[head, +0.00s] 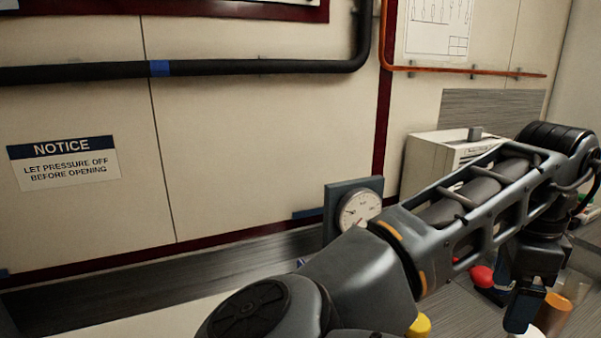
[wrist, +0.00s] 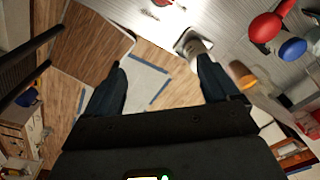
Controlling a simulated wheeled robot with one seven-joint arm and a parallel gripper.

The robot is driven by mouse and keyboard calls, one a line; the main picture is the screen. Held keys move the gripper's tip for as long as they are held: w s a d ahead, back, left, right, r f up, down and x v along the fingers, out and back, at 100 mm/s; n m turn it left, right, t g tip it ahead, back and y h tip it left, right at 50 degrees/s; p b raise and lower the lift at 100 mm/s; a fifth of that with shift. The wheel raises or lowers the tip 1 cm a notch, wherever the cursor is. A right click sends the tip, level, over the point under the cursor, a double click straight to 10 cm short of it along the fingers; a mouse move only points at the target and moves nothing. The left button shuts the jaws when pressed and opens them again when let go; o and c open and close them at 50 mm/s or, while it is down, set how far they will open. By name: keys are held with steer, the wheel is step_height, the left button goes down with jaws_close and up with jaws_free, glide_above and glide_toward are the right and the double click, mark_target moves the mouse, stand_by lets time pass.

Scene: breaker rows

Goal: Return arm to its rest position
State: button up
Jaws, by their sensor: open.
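My gripper shows in the wrist view (wrist: 160,82), with its two dark blue fingers spread wide and nothing between them. Beyond the gap are a wood-patterned surface and a pale panel with blue edge strips. In the head view my arm stretches from the bottom centre to the right, bends at the far right and turns down. A dark blue finger (head: 525,306) shows at its lower end, low on the right. Whether the fingers touch anything there is unclear.
A gauge (head: 360,209) on a grey block stands behind my arm. A white box (head: 440,162) is at the right. Red (wrist: 265,27) and blue (wrist: 292,48) knobs and an orange cylinder (wrist: 242,75) lie near the right finger in the wrist view. A yellow knob (head: 420,325) is below my arm.

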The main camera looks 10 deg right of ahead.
steer(key=s+d+r+n+t+h+b, duration=0.1)
steer(key=d+n+t+h+b, duration=0.15)
steer(key=d+h, duration=0.5)
steer(key=s+d+r+n+t+h+b, duration=0.1)
steer(key=d+n+h, duration=0.35)
steer(key=d, duration=0.65)
steer(key=s+a+f+n+t+y+b, duration=0.2)
steer(key=s+a+f+n+t+y, duration=0.3)
steer(key=a+f+n, duration=0.45)
steer(key=s+a+f+n+t+y+b, duration=0.2)
steer(key=a+f+n+t, duration=0.55)
steer(key=a+n, duration=0.2)
steer(key=s+a+f+y+b, duration=0.1)
steer(key=s+a+f+y, duration=0.1)
steer(key=s+a, duration=0.5)
steer(key=s+a+f+g+y+b, duration=0.1)
steer(key=s+a+f+y, duration=0.1)
steer(key=s+a, duration=0.6)
steer(key=s+y, duration=0.1)
steer(key=s, duration=0.4)
steer(key=shift+s+a+f+y, duration=0.15)
steer(key=shift+s+f+y, duration=0.15)
steer(key=shift+s+f, duration=0.1)
